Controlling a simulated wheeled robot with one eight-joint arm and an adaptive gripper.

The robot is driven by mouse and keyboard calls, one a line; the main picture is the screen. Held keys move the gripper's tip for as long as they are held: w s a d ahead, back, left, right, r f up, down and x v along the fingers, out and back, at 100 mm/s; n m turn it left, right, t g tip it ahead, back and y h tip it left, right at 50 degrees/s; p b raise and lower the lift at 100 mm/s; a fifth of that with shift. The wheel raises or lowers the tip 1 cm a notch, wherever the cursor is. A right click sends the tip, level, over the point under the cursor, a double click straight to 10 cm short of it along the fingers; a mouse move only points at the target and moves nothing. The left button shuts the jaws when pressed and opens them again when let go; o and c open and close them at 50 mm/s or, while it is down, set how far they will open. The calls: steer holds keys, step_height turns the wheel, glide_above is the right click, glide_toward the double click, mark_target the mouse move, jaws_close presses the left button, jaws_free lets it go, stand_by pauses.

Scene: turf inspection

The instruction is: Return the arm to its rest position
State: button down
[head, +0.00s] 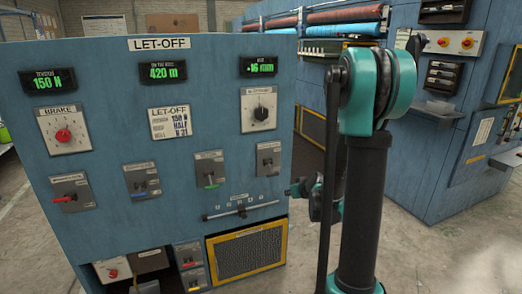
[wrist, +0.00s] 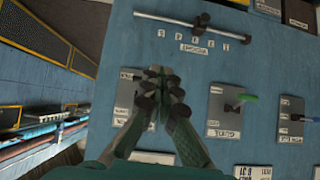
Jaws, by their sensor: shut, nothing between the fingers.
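My gripper (wrist: 158,78) is in the wrist view with its two dark fingers together and nothing between them. It is in front of the blue LET-OFF panel (wrist: 200,60), over a grey switch plate (wrist: 127,100) that it partly hides. I cannot tell whether the fingertips touch the plate. In the head view my arm stands up at the right of the panel, with a teal joint at the top and a dark link below. The arm's far end shows low behind that link, beside the panel's right edge, and is partly hidden.
The LET-OFF panel carries a green-handled switch (head: 210,172), a blue-handled switch (head: 142,181), a red-handled switch (head: 70,192), a brake dial (head: 63,134), a round black knob (head: 261,113) and a horizontal slider (head: 240,210). A blue machine (head: 420,150) stands behind. Concrete floor (head: 440,245) is open at right.

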steer(key=s+d+f+m+g+h, duration=0.1)
steer(key=s+g, duration=0.2)
steer(key=s, duration=1.1)
steer(key=s+d+f+m+g+h, duration=0.1)
steer(key=s+m+g+h, duration=0.1)
steer(key=s, duration=1.3)
steer(key=shift+f+g, duration=0.2)
steer(key=shift+g, duration=0.2)
